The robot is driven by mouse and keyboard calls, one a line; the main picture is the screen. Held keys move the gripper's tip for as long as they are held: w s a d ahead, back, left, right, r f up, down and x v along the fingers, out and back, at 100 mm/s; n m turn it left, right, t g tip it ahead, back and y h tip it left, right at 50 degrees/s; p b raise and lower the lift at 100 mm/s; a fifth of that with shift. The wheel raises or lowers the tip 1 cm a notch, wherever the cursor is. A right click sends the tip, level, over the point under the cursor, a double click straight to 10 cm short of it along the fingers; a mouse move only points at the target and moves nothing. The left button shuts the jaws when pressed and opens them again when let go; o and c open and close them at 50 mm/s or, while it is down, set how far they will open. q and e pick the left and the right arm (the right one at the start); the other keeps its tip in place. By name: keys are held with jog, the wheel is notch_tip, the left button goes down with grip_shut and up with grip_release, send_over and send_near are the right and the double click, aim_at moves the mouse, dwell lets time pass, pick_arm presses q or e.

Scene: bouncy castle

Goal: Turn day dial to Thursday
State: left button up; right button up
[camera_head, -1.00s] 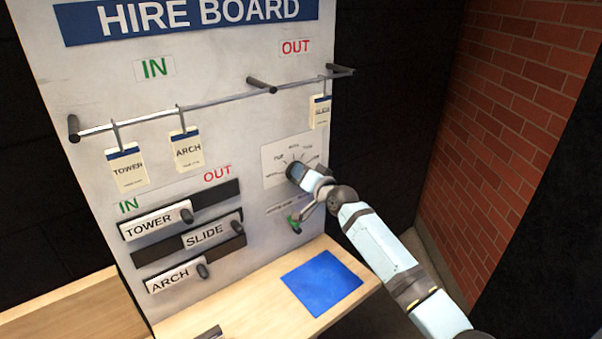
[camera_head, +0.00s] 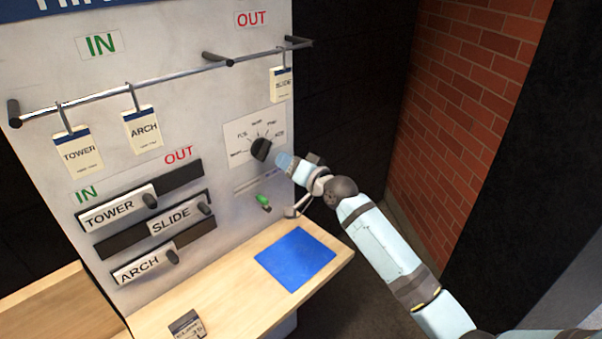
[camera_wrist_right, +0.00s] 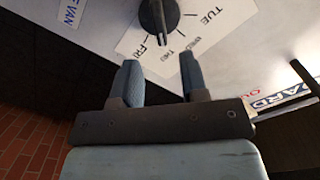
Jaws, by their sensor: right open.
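The day dial is a black knob (camera_head: 261,149) on a white label plate (camera_head: 239,129) with day names around it, on the board's right side. In the right wrist view the knob (camera_wrist_right: 158,14) shows at the top, with TUE and FRI readable. Its pale pointer line faces down towards the side between FRI and the label beside it; I cannot tell the exact mark. My right gripper (camera_head: 285,161) is just right of the knob, apart from it. In the wrist view its two blue fingers (camera_wrist_right: 160,72) are spread and empty, facing the knob. My left gripper is out of view.
A green-tipped lever (camera_head: 263,201) is below the dial. Tags hang on a rail (camera_head: 180,82) above. Sliders marked TOWER (camera_head: 110,212), SLIDE and ARCH are at left. A wooden shelf (camera_head: 215,288) with a blue mat (camera_head: 295,259) juts out below.

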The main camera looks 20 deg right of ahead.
jog(key=shift+v, duration=2.3)
jog(key=s+a+f+n+g+h, duration=0.1)
jog(key=s+a+f+n+g, duration=0.15)
jog(key=s+f, duration=0.85)
jog(key=s+a+f+n+g+h, duration=0.1)
jog(key=s+a+f+n+g, duration=0.15)
jog(key=s+f, duration=0.85)
jog(key=s+a+f+n+g+h, duration=0.1)
jog(key=s+a+f+n, duration=0.1)
jog(key=s+f, duration=0.7)
jog(key=s+a, duration=0.1)
jog(key=s, duration=0.2)
jog(key=shift+s, duration=0.35)
jog(key=shift+a, duration=0.15)
